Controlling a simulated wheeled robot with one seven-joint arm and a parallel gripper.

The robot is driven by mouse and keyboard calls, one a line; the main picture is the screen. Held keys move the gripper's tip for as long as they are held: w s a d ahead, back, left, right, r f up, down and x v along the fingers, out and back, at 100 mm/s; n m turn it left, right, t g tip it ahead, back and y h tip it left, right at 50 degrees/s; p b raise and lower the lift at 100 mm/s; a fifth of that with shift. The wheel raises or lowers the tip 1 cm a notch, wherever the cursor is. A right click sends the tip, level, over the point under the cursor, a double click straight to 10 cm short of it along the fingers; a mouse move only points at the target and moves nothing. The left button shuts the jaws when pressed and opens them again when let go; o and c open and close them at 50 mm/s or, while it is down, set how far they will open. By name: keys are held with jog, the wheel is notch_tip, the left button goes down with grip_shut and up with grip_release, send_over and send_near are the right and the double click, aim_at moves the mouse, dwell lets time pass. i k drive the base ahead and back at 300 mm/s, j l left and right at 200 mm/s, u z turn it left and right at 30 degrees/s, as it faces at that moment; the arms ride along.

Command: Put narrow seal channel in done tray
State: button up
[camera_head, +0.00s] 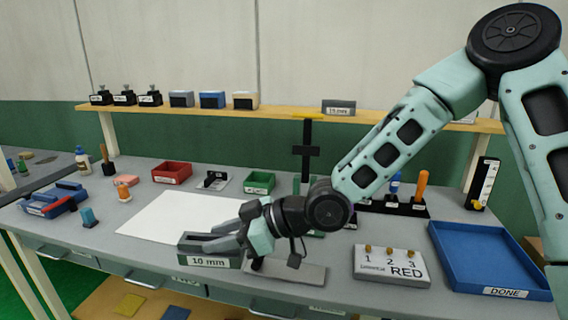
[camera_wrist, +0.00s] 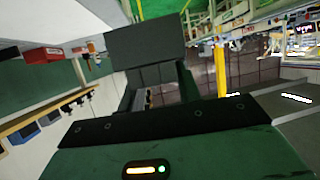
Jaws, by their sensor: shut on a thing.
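A dark grey block labelled "10 mm" (camera_head: 208,261) is at the front of the bench, by the lower edge of a white sheet. It looks like the narrow seal channel. My gripper (camera_head: 210,239) is shut on it, with the fingers reaching in from the right. In the wrist view a dark grey piece (camera_wrist: 145,45) shows beyond the gripper's dark green body. I cannot tell whether the block touches the bench. The blue done tray (camera_head: 480,252), labelled "DONE", lies at the right end of the bench and looks empty.
A black stand (camera_head: 307,150) rises behind my arm. Another labelled grey block (camera_head: 338,107) sits on the shelf. The white sheet (camera_head: 185,216) is clear.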

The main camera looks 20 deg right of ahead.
aim_at(485, 266)
jog(key=k+l, duration=0.1)
jog(key=l, duration=0.3)
jog(key=k+l, duration=0.1)
jog(key=l, duration=0.3)
jog(key=k+l+u, duration=0.1)
jog(key=l, duration=0.25)
jog(key=k+l, duration=0.15)
jog(key=l, duration=0.25)
jog(key=k+l, duration=0.15)
jog(key=l, duration=0.25)
jog(key=k+l+u, duration=0.1)
jog(key=l, duration=0.9)
